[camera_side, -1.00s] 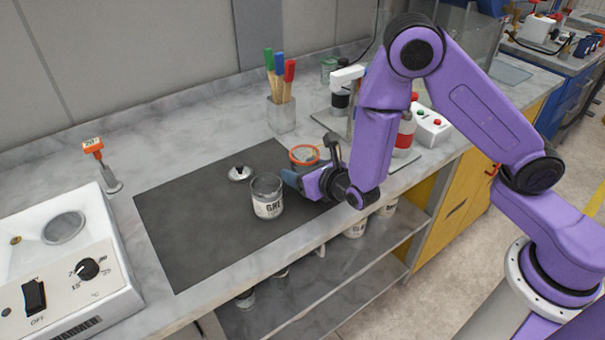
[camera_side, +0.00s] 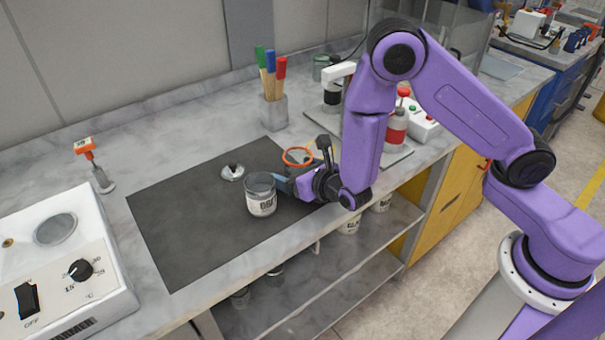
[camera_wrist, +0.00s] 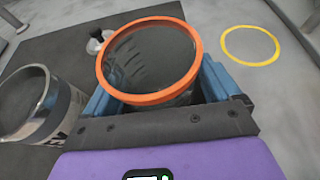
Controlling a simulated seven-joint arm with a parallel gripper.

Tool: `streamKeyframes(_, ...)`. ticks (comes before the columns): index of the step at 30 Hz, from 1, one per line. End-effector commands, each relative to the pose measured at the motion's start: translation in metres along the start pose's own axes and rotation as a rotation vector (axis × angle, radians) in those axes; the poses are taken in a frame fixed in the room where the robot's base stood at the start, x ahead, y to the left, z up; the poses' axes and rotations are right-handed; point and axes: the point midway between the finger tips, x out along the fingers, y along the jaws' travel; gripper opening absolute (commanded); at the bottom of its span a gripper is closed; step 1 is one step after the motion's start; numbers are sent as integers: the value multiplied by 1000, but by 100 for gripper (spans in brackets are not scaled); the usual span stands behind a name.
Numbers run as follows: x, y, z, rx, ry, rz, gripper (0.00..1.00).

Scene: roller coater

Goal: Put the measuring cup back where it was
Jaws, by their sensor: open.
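The measuring cup is a clear cup with an orange rim (camera_side: 298,156). In the side view it is at my gripper, near the right part of the dark mat (camera_side: 190,225). In the wrist view the cup (camera_wrist: 150,97) is between the two blue fingers of my gripper (camera_wrist: 160,90), its rim above them. The fingers are open around the cup; the gripper also shows in the side view (camera_side: 284,184). The cup's lower part and base are hidden, so I cannot tell what it rests on. A yellow ring (camera_wrist: 250,62) lies on the pale counter to its right.
A metal can with a printed label (camera_side: 261,195) stands on the mat close left of my gripper. A small lid with a knob (camera_side: 232,172) lies behind it. A brush holder (camera_side: 273,112) and a red-labelled bottle (camera_side: 396,130) stand farther back. The mat's left part is clear.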

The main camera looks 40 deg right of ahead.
Motion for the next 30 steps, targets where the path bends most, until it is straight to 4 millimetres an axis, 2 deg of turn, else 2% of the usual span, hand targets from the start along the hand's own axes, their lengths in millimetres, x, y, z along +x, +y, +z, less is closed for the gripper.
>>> streamKeyframes(5, -17, 2, 1, -3, 2, 4, 90)
streamKeyframes(16, -94, 2, 2, -4, 0, 7, 90)
streamKeyframes(30, -119, 0, 2, 0, -1, 0, 90)
